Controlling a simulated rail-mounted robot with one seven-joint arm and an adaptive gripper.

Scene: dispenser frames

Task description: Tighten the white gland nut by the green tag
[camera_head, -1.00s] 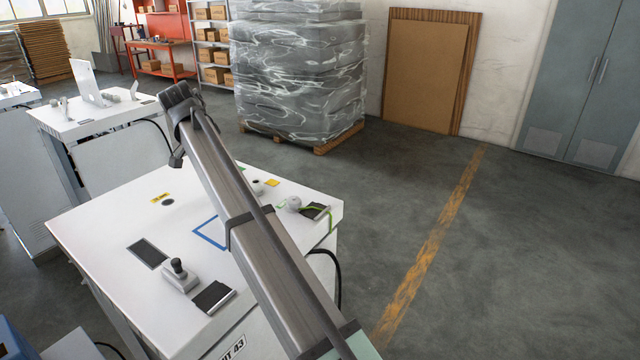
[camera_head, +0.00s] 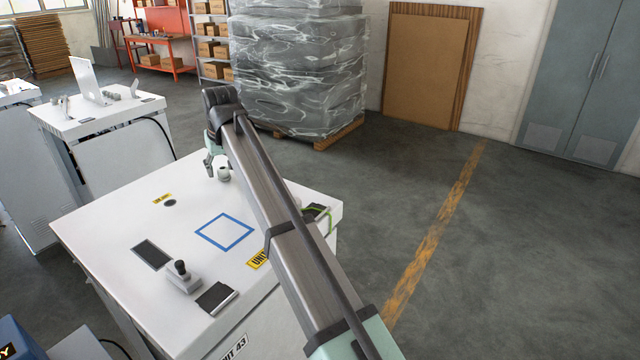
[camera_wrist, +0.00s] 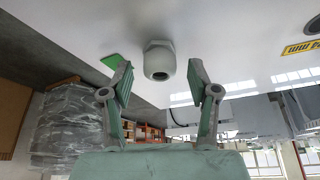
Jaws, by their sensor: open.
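In the wrist view, the white gland nut (camera_wrist: 158,60) is a hexagonal, rounded fitting with a dark round opening, standing on the white top. The flat green tag (camera_wrist: 112,61) lies just left of it. My gripper (camera_wrist: 159,76) is open, with one finger to each side of the nut and visible gaps between. The fingers do not appear to touch it. In the head view, my gripper (camera_head: 210,158) points down at the far edge of the white cabinet, beside a white fitting (camera_head: 223,173). The green tag cannot be seen there.
The white cabinet top (camera_head: 120,210) carries a blue square outline (camera_head: 224,231), a joystick box (camera_head: 183,278) and dark panels. A green loop (camera_head: 330,219) sits at its right edge, partly behind my arm. A wrapped pallet (camera_head: 300,70) stands beyond. Open floor lies right.

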